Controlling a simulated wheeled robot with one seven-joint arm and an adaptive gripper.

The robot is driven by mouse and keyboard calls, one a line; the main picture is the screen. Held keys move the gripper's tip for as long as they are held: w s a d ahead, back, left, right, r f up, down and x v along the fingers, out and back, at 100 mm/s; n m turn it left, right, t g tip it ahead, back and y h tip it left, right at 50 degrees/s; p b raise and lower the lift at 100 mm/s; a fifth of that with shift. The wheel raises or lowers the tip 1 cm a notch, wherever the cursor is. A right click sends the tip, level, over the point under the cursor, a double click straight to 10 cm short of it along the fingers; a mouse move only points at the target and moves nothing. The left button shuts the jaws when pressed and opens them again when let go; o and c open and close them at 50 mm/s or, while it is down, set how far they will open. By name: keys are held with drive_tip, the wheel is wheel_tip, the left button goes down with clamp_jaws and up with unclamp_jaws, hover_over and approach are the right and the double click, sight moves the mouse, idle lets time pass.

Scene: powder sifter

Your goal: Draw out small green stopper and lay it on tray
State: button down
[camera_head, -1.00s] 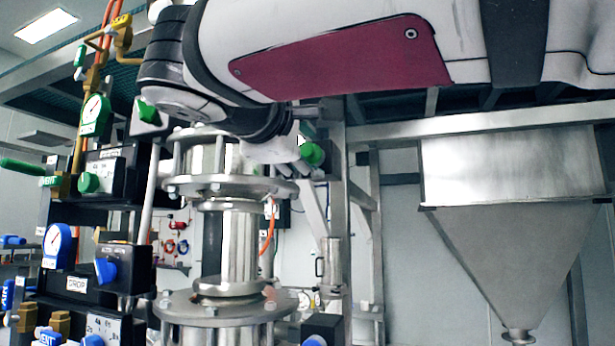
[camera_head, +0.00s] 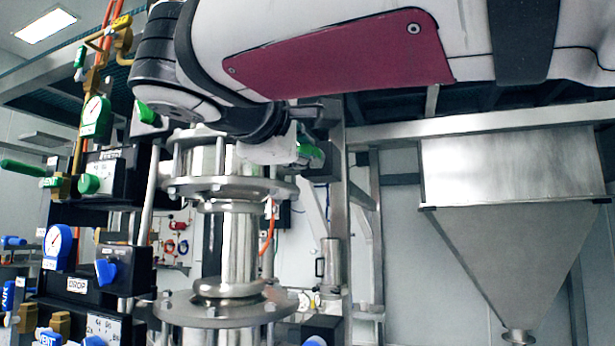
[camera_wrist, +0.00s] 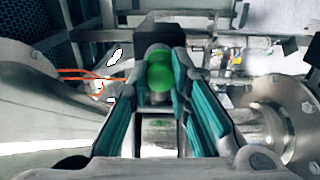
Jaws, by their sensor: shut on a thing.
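The small green stopper shows in the wrist view as a round green knob (camera_wrist: 160,76) between the teal finger pads. My gripper (camera_wrist: 162,68) is shut on it. A grey metal part and a black block (camera_wrist: 165,27) lie just beyond the knob; I cannot tell whether the stopper is still seated there. In the head view the stopper (camera_head: 311,154) shows at the right of the steel column's upper flange, partly hidden by my gripper (camera_head: 296,149). I cannot make out a tray in either view.
A steel column with bolted flanges (camera_head: 230,186) stands just below my wrist. A panel of gauges and blue and green valves (camera_head: 100,200) is at left. A large steel hopper (camera_head: 515,200) hangs at right. A frame post (camera_head: 340,220) stands behind the gripper.

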sight(304, 150)
drive_tip(key=shift+p+v, duration=0.5)
drive_tip(key=shift+v, duration=2.15)
